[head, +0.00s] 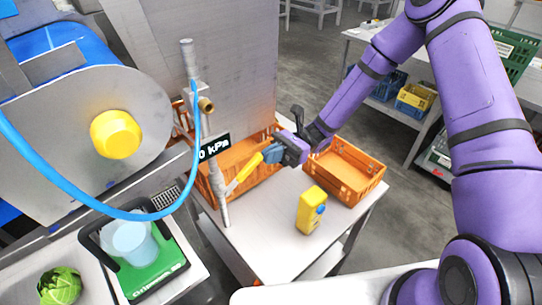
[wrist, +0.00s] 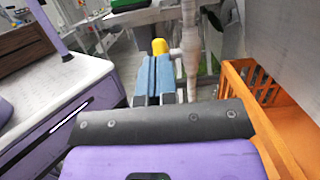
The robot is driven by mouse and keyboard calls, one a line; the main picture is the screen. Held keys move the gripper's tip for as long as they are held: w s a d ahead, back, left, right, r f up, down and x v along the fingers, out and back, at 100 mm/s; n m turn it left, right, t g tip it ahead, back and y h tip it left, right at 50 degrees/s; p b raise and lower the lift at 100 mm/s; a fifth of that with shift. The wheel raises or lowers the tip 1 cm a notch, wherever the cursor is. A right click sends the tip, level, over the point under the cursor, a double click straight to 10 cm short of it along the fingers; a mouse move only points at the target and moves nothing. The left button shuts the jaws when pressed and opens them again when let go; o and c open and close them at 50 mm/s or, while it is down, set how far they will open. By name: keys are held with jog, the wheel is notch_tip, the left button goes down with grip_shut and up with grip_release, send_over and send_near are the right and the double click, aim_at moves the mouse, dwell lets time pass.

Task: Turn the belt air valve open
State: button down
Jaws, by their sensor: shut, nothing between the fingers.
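The belt air valve's yellow lever (head: 243,173) sits on a thin upright grey pipe (head: 219,190) and slants up to the right. A black display (head: 214,147) on the pipe reads "0 kPa". My gripper (head: 270,153) is shut, with its blue fingertips at the lever's upper free end; I cannot tell whether they touch it. In the wrist view the closed blue fingers (wrist: 155,77) point at the yellow lever tip (wrist: 159,46), with the pipe (wrist: 190,45) just right of it. The fingertips partly hide the lever there.
Orange crates (head: 347,170) stand behind and right of the valve on the white table (head: 270,225). A yellow device (head: 311,210) stands at the table front. A blue hose (head: 130,214) loops left of the pipe. A green scale (head: 155,268) holds a clear container (head: 130,238).

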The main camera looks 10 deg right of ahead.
aim_at(248, 167)
jog(key=s+a+r+t+h, duration=0.1)
jog(key=a+r+h, duration=0.1)
jog(key=s+a+r+t+h, duration=0.1)
jog(key=r+t+h, duration=0.1)
jog(key=r+h, duration=0.1)
jog(key=s+a+r+t+h, duration=0.2)
jog(key=r, duration=0.1)
jog(key=shift+a+r+h, duration=0.1)
jog(key=shift+a+h, duration=0.2)
jog(key=shift+a, duration=0.05)
jog(key=shift+s+a+r+t+h, duration=0.25)
jog(key=shift+s+a+t+h, duration=0.1)
jog(key=shift+a+h, duration=0.2)
jog(key=shift+s+a+r, duration=0.25)
jog(key=shift+s+a, duration=0.15)
jog(key=shift+a, duration=0.3)
